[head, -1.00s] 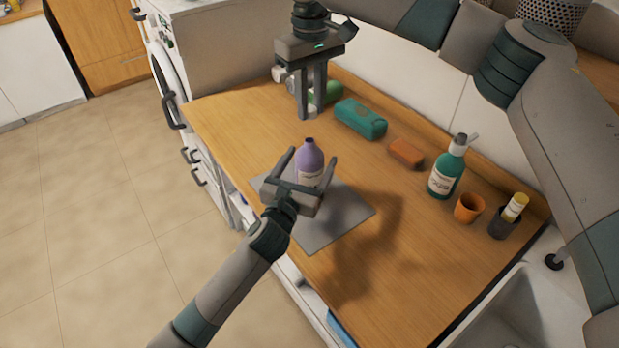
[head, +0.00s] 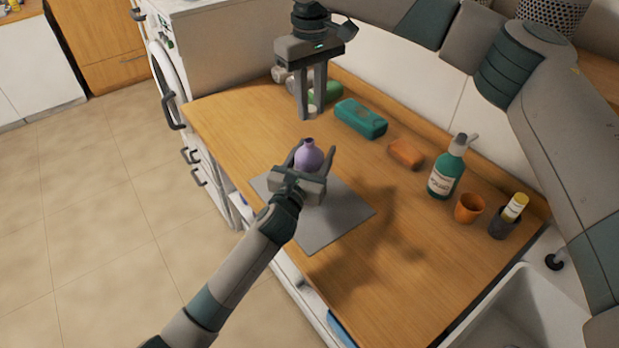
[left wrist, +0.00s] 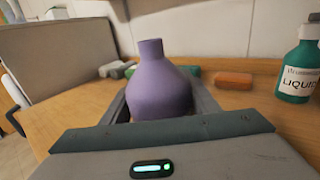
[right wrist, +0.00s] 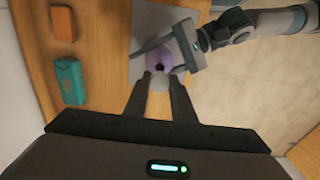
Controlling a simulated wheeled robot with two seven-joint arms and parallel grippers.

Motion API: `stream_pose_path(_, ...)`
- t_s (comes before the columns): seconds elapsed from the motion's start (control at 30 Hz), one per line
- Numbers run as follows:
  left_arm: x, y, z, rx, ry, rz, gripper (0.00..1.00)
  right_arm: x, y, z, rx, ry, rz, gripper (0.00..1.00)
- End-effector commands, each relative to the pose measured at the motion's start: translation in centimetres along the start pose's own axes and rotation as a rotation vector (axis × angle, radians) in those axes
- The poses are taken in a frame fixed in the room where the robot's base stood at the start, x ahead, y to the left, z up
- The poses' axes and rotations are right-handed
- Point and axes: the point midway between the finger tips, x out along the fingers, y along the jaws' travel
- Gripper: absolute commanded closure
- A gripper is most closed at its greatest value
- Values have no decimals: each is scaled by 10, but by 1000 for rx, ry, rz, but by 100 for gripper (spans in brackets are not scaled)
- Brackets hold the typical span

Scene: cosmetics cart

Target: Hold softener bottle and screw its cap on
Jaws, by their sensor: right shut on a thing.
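The purple softener bottle (head: 308,157) stands upright on the grey mat, its narrow neck bare on top. My left gripper (head: 315,153) is low at the bottle, its fingers open on either side of the body. In the left wrist view the bottle (left wrist: 160,88) rises between the fingers, which hide its lower part. My right gripper (head: 309,115) points down above and behind the bottle, apart from it. It is shut on a small pale cap (right wrist: 158,83), which the fingers partly hide. In the right wrist view the bottle (right wrist: 165,57) shows just beyond the cap.
The grey mat (head: 340,222) lies on the wooden counter. A teal pack (head: 361,118), an orange block (head: 406,153), a green pump bottle (head: 445,172), an orange cup (head: 469,208) and a dark cup (head: 502,226) stand along the back and right. The counter's front right is clear.

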Motion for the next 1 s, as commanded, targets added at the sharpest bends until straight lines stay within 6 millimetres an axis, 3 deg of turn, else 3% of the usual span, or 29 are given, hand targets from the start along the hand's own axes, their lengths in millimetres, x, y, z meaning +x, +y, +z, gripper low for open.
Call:
stream_pose_path(0.17,0,0,0,0,0,0,86,7,0,0,0,-1,-1,97)
stream_pose_path(0.53,0,0,0,0,0,0,86,48,0,0,0,-1,0,97)
stream_pose_path(1.0,0,0,0,0,0,0,86,50,0,0,0,0,1,97)
